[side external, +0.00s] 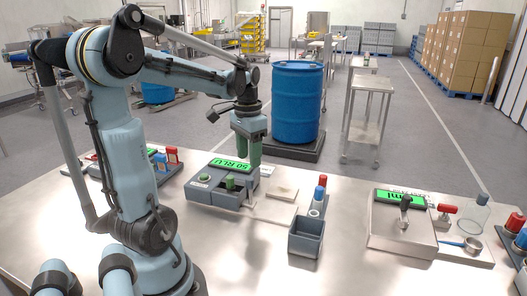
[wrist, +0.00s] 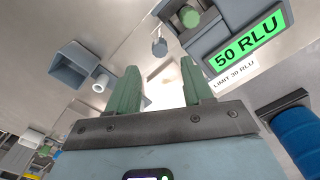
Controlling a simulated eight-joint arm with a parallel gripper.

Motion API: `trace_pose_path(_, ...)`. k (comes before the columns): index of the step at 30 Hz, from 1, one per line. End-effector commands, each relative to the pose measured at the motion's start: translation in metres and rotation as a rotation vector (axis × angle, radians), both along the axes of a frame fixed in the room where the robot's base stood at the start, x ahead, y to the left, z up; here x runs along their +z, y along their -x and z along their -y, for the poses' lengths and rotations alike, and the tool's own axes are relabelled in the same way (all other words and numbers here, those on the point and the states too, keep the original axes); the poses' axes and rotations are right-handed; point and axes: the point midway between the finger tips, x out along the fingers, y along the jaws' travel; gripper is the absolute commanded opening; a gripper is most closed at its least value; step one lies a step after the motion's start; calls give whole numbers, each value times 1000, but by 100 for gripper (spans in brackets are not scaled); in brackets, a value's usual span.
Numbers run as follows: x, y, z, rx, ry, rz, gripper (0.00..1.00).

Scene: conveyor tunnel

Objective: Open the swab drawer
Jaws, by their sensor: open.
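The grey reader unit (side external: 197,187) with a green display reading 50 RLU stands on the steel table. A green knob (side external: 230,183) sits in its front part. It also shows in the wrist view (wrist: 189,15). A small grey upright post (side external: 251,188) stands by the unit's right side, and it appears in the wrist view (wrist: 158,47). I cannot tell for certain which part is the swab drawer. My gripper (side external: 249,163) is above the unit's right side, pointing down. Its green fingers (wrist: 160,72) are apart with nothing between them.
A pale flat plate (side external: 283,192) lies right of the unit. A grey open-topped box (side external: 306,238) and a blue-capped bottle (side external: 318,195) stand near it. A second metal unit (side external: 400,225) is at the right. A blue barrel (side external: 297,100) stands behind the table.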

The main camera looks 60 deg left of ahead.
Motion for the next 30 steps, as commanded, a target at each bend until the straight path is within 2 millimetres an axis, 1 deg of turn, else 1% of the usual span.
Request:
trace_pose_path(1,-8,0,0,0,0,0,51)
trace_pose_path(9,-45,-1,0,0,-1,1,51)
trace_pose_path(15,-65,-1,0,0,-1,1,51)
trace_pose_path(21,-72,0,0,0,-1,2,51)
trace_pose_path(29,-73,0,0,0,-1,1,51)
trace_pose_path(30,-73,0,0,0,-1,1,46)
